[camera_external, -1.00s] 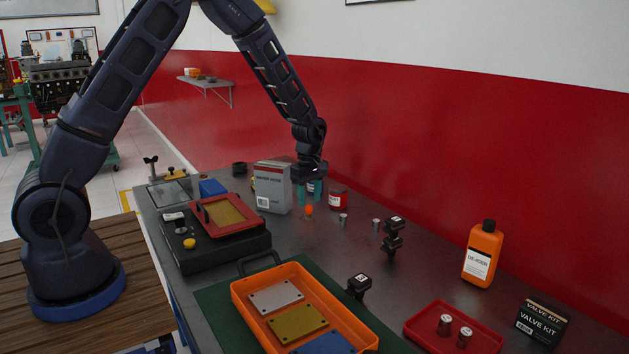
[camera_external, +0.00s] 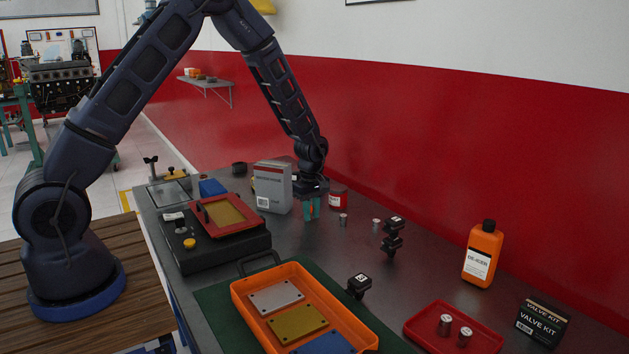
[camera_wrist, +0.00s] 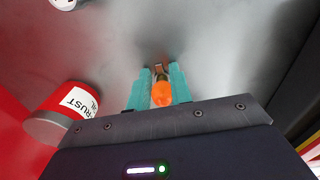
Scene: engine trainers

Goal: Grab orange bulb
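The orange bulb (camera_wrist: 162,94) sits between the two teal fingers of my gripper (camera_wrist: 160,90) in the wrist view, with a finger against each side. Its metal base shows at the far end. In the external view my gripper (camera_external: 312,208) is low at the table, between the grey-white box and the red can, with its fingers close together. Only a small orange patch of the bulb shows between them there. The gripper appears shut on the bulb, which still seems to be at table level.
A grey-white box (camera_external: 273,188) stands just left of my gripper and a red can (camera_external: 338,199) just right, also seen in the wrist view (camera_wrist: 66,112). Small metal cylinders (camera_external: 343,220) stand to the right. An orange tray (camera_external: 243,300) lies in front.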

